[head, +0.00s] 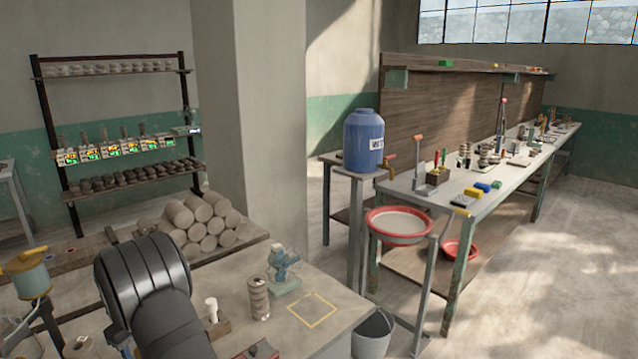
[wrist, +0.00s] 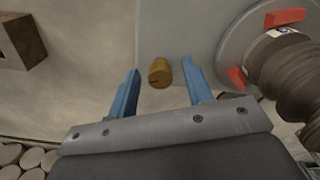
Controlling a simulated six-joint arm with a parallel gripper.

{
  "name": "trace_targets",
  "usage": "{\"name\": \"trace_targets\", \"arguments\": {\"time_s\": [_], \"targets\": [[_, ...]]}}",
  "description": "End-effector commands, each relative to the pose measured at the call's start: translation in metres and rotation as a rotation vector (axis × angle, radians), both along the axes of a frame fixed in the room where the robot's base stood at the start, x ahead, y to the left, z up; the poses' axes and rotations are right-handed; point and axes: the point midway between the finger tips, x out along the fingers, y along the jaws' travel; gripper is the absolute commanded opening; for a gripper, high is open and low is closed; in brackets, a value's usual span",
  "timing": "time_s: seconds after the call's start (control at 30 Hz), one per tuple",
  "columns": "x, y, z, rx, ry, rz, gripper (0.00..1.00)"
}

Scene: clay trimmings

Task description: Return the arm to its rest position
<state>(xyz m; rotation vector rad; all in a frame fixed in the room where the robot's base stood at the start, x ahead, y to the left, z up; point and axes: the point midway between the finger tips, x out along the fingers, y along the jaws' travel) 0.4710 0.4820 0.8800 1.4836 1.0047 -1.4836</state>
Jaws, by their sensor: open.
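My gripper (wrist: 160,92) shows in the wrist view with its two blue fingers spread wide and nothing held between them. A small tan-brown cylinder (wrist: 160,72) appears beyond the gap between the fingers; I cannot tell its distance, and no finger appears to touch it. In the head view my dark arm (head: 150,280) rises over the near table at the lower left, and the gripper itself is hidden there.
Clay cylinders (head: 208,222) are piled behind. A bucket (head: 373,335) stands beside the table.

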Motion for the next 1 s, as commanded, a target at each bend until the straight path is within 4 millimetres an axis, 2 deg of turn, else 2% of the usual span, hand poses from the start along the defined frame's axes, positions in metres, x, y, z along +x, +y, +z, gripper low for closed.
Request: {"name": "trace_targets", "arguments": {"time_s": [0.4,1.0], "targets": [[0.0001,-0.0002,0.0001,0.0,0.0,0.243,0.46],[0.0001,-0.0001,0.0001,0.0,0.0,0.268,0.46]]}}
